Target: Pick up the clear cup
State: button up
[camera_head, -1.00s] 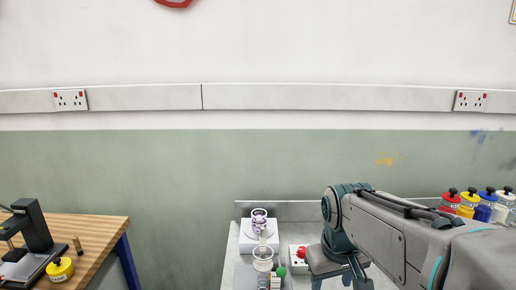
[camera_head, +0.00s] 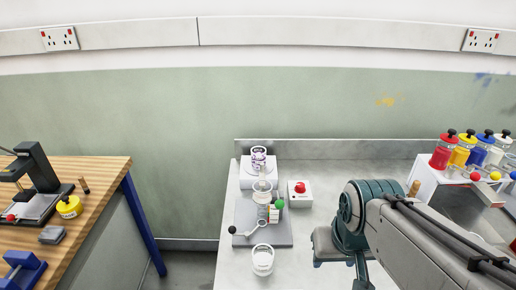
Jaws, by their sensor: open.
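A small pale, see-through cup (camera_head: 262,187) stands on the grey gantry stand on the bench, in line with the clear upright part behind it. A second whitish cup (camera_head: 263,262) stands on the bench in front of the stand; I cannot tell for sure which of the two is the clear cup. My gripper (camera_head: 340,268) is to the right of both cups, pointing down with its fingers apart and empty. It touches neither cup. Its fingertips are small and partly hard to make out.
The gantry's grey base plate (camera_head: 283,233) carries a lever with a black knob and a green ball. A white box with a red button (camera_head: 299,194) stands behind right. Coloured bottles (camera_head: 465,150) stand far right. A wooden table (camera_head: 105,180) is at left, across a floor gap.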

aim_at(258, 153)
jog(key=k, duration=1.25)
jog(key=u, duration=0.7)
jog(key=i, duration=1.35)
jog(key=z, duration=0.7)
